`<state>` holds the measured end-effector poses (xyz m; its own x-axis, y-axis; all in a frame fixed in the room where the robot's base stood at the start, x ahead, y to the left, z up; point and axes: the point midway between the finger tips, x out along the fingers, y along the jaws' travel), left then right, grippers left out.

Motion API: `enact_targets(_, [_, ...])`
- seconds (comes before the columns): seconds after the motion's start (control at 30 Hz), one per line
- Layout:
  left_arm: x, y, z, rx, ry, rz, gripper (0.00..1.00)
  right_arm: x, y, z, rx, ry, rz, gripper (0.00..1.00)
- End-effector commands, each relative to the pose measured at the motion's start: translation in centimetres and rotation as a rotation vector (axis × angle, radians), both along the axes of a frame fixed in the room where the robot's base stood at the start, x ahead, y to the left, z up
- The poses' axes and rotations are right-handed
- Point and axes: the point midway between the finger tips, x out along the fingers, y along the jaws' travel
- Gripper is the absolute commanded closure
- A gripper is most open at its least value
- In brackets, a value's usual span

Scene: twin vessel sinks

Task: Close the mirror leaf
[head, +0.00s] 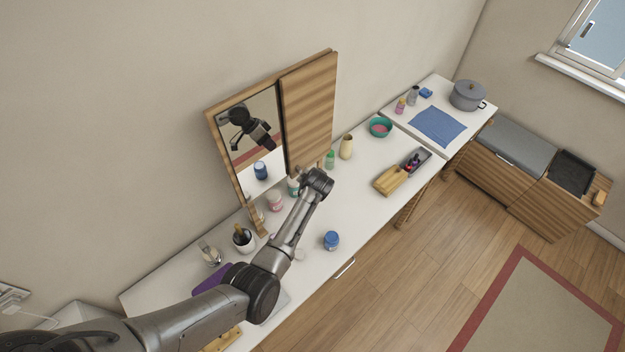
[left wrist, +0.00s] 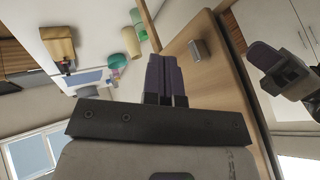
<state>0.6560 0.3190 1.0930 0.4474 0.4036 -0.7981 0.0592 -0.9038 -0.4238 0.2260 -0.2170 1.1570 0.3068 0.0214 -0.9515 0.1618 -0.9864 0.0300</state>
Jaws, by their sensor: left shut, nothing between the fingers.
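A wood-framed mirror (head: 250,112) stands at the back of the white table. A wooden leaf (head: 309,115) covers its right part and stands slightly proud of the frame; whether it is fully closed cannot be told. In the left wrist view the leaf (left wrist: 208,85) shows a small grey handle (left wrist: 198,49), with mirror glass to its right. My left gripper (left wrist: 158,62) is shut and empty, its fingers beside the leaf's wooden face. In the head view it is by the leaf's lower edge, its fingertips hard to make out. Contact cannot be told. My right gripper is not in view.
Below the mirror stand a pink jar (head: 274,201) and other small containers. A blue jar (head: 331,240) is near the front edge, and a dark cup (head: 243,239) is at the left. A green bottle (head: 330,160) and a tan vase (head: 346,147) stand right of the leaf.

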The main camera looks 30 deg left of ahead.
Motion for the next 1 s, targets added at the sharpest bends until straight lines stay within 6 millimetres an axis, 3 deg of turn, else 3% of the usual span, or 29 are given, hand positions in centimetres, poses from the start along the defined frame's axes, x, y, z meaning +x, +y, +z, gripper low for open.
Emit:
enact_targets(0.5, [-3.2, -2.5, 5.2, -0.002, -0.002, -0.002, 1.00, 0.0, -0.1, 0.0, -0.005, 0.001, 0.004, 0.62])
enact_targets(1.0, [-3.8, -2.8, 6.1, -0.008, -0.002, 0.010, 1.00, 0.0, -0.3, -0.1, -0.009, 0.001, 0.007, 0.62])
